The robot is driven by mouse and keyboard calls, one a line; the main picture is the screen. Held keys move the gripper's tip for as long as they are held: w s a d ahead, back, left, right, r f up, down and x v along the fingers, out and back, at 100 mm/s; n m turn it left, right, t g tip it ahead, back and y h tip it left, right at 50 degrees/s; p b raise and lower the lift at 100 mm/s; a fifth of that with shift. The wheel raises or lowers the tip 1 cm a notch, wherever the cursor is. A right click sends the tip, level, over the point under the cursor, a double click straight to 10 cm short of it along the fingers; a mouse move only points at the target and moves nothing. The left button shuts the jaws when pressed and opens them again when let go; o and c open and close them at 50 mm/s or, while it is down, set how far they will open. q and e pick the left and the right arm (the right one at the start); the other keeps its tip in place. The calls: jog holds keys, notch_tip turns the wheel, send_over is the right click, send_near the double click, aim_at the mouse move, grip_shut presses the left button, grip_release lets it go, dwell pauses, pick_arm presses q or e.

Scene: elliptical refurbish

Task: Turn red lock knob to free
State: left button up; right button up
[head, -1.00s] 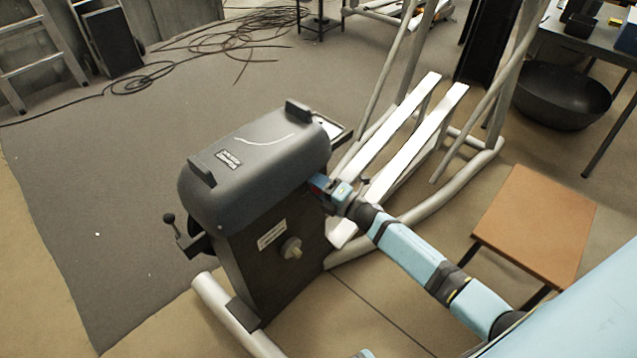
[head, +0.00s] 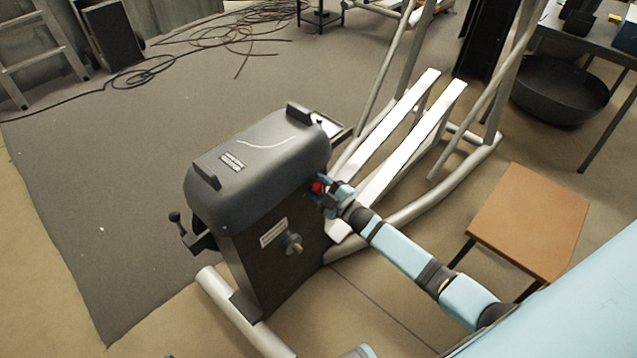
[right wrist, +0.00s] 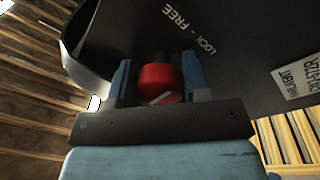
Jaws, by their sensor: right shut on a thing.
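The red lock knob (right wrist: 158,82) is on the dark side of the elliptical's housing (head: 262,160), near its upper right in the head view, where the knob shows as a small red spot (head: 318,187). In the right wrist view a slanted white line marks its face. A "LOCK - FREE" label (right wrist: 190,30) is printed beside it, upside down in that view. My right gripper (right wrist: 158,78) is shut on the knob, one finger on each side. Exactly where the white line points against the label is hard to tell. My left gripper is not in view.
White pedal rails (head: 395,125) and grey tubes stand behind my right arm. A brown-topped stool (head: 530,220) is at the right. Cables (head: 235,30) lie on the far floor; the left mat is mostly clear.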

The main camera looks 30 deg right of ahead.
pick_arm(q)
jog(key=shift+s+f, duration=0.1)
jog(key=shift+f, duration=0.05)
pick_arm(e)
jog(key=shift+m, duration=0.6)
jog(key=o, duration=0.9)
pick_arm(q)
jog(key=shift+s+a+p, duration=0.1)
jog(key=shift+p, duration=0.8)
pick_arm(e)
jog(key=shift+v, duration=6.95)
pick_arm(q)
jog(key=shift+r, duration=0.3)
pick_arm(e)
jog(key=shift+a, duration=0.15)
jog(key=shift+s, duration=0.1)
